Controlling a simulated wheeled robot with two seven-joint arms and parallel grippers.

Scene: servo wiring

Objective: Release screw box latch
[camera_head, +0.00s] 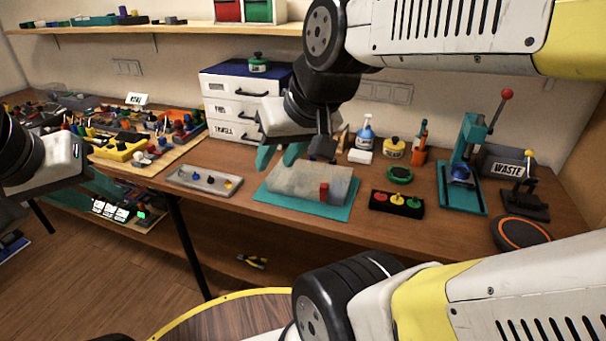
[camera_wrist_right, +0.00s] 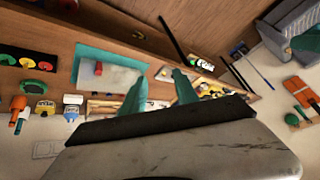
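A grey, see-through box (camera_head: 305,181) lies on a teal mat (camera_head: 345,214) on the workbench, with an upright red latch-like part (camera_head: 324,192) at its front right. The box (camera_wrist_right: 122,78) and red part (camera_wrist_right: 98,69) also show in the right wrist view. My right gripper (camera_head: 279,156) hangs above the box's back left side, apart from the red part. Its teal fingers are spread with nothing between them, as the right wrist view (camera_wrist_right: 160,88) shows. My left gripper (camera_head: 98,190) is at the far left, away from the box; its finger opening is unclear.
A grey tray (camera_head: 205,181) with small parts lies left of the mat. A black panel with coloured buttons (camera_head: 396,204) and a green round piece (camera_head: 399,174) stand right of it. Bottles (camera_head: 365,133) and white drawers (camera_head: 240,106) stand behind. A teal press (camera_head: 463,170) is further right.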

